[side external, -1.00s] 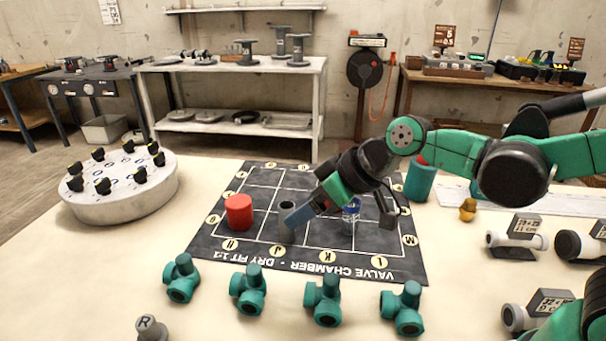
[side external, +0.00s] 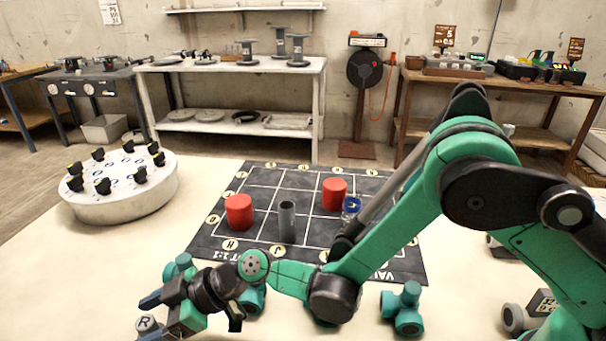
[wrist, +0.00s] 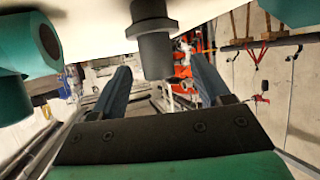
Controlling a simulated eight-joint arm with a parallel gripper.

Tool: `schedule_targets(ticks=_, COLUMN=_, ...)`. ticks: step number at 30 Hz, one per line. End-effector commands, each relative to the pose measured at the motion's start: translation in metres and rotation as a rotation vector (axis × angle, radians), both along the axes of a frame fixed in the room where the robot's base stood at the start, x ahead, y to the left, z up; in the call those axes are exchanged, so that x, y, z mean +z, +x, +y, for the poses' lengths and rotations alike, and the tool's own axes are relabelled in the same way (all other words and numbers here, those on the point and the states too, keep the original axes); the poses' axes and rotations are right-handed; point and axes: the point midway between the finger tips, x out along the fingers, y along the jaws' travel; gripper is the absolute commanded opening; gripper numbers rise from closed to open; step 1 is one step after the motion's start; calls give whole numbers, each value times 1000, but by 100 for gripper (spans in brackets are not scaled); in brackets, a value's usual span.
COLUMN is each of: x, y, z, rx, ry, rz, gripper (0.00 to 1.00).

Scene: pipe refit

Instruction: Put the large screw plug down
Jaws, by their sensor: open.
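A grey stepped plug (side external: 147,324) marked R stands at the front left of the table in the side view; I take it to be the large screw plug. My gripper (side external: 145,318) is low beside it, with its fingers open and pointing left around the plug's place. In the wrist view the dark grey plug (wrist: 155,55) shows between the two blue fingers, with visible gaps to both. The side view does not clearly show whether a finger touches it.
Teal valve fittings stand along the front, one (side external: 407,310) right of my arm. The dark chamber mat (side external: 262,210) carries two red cylinders (side external: 239,212) and a grey tube (side external: 287,222). A round white stand (side external: 120,190) is at left. Bare table lies between it and the mat.

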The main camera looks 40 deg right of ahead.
Motion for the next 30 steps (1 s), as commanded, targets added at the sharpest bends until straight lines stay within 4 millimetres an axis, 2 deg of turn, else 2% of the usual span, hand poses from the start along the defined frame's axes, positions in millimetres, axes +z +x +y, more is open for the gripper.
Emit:
schedule_targets(ticks=6, x=-10, y=9, z=20, rx=0, ry=-1, rz=0, gripper=70)
schedule_targets(ticks=15, x=-12, y=10, z=23, rx=-1, ry=-1, rz=1, gripper=70)
schedule_targets(ticks=17, x=-12, y=10, z=23, rx=-1, ry=-1, rz=1, gripper=56)
schedule_targets(ticks=21, x=-12, y=10, z=23, rx=-1, ry=-1, rz=1, gripper=16)
schedule_targets(ticks=23, x=-12, y=10, z=23, rx=-1, ry=-1, rz=1, gripper=0)
schedule_targets(ticks=30, x=-12, y=10, z=23, rx=-1, ry=-1, rz=1, gripper=0)
